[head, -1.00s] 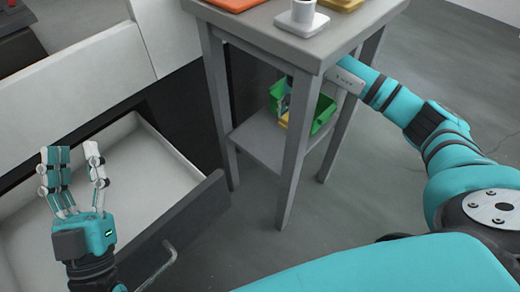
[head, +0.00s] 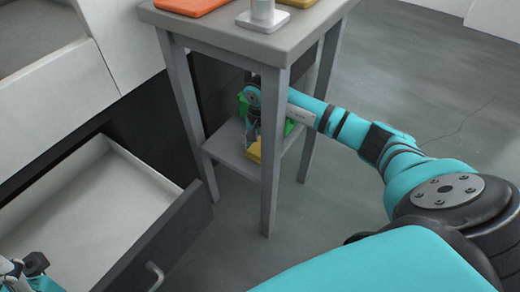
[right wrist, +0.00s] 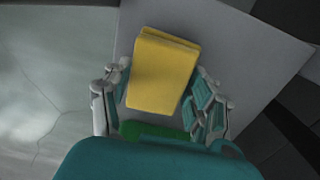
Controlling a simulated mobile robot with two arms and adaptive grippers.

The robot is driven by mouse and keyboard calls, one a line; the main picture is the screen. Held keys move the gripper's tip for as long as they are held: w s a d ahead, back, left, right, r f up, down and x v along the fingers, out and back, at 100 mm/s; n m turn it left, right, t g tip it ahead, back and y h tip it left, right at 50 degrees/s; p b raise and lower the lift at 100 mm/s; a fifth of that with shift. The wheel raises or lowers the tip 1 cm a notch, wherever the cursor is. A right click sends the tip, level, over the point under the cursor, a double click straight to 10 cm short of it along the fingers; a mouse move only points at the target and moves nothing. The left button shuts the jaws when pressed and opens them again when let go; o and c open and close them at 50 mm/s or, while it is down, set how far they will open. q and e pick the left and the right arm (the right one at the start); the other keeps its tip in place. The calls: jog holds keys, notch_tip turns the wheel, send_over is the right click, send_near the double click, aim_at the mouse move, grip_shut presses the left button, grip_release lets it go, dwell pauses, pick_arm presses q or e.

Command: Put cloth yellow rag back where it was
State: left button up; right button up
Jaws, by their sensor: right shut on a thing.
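The yellow rag (right wrist: 163,70), a folded block, sits between the fingers of my right gripper (right wrist: 162,98) in the right wrist view. The gripper is shut on it. In the head view my right gripper (head: 252,137) reaches in between the table legs, and the rag (head: 254,152) shows below its fingers, at the lower shelf (head: 232,158). I cannot tell whether the rag touches the shelf.
The small grey table (head: 222,36) bears an orange item (head: 190,5), a yellow item and a white object (head: 263,14). Its front leg (head: 272,160) stands close to my right gripper. An open, empty drawer (head: 105,205) is at left. The floor at right is clear.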

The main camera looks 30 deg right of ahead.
jog(key=shift+f, duration=0.25)
jog(key=shift+f, duration=0.2)
jog(key=o, duration=1)
jog(key=shift+r, duration=0.15)
